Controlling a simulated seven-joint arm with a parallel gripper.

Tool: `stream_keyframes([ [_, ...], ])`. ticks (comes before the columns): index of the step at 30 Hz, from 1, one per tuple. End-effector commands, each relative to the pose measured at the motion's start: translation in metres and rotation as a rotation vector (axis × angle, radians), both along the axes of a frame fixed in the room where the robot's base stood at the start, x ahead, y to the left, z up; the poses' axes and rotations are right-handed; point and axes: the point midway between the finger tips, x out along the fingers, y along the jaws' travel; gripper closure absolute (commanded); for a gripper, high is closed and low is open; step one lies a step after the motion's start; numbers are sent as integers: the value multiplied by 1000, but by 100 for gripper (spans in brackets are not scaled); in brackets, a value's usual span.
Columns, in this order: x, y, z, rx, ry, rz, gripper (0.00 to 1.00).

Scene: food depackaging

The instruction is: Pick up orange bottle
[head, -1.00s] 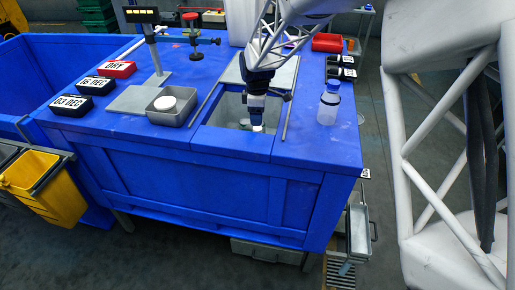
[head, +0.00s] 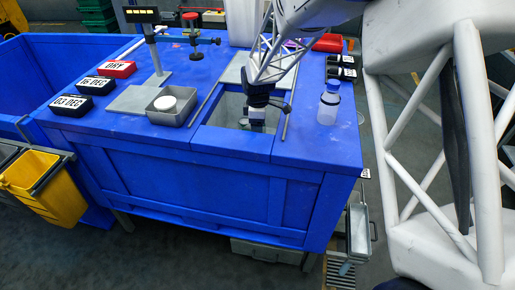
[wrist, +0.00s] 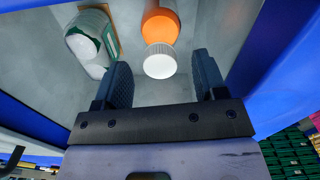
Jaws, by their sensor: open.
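The orange bottle (wrist: 160,27) with a white ribbed cap (wrist: 160,62) shows in the wrist view, at the top centre on a grey surface. My gripper (wrist: 162,75) is open, with one dark finger on each side of the picture. The cap lies in line with the gap between the fingers, and I see no contact. In the head view my gripper (head: 256,118) reaches down into the grey-walled opening in the blue table. The orange bottle is hidden in the head view.
A clear bottle with a green and white label (wrist: 84,38) lies left of the orange bottle, close to the left finger. Blue walls border the opening. On the blue table (head: 310,147) stand a blue-capped bottle (head: 329,104) and a grey tray (head: 187,117) with a white lid.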

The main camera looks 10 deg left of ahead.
Motion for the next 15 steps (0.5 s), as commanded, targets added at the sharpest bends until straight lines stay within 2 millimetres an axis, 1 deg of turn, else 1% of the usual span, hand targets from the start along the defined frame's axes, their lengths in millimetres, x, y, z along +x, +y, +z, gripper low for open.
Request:
stream_keyframes([
  [1, 0, -1, -8, -1, 2, 0, 35],
  [3, 0, -1, -16, -1, 2, 0, 35],
  [6, 0, -1, -24, 0, 1, 0, 35],
  [9, 0, -1, -29, 0, 0, 0, 35],
  [15, 0, -1, -30, 0, 0, 0, 35],
])
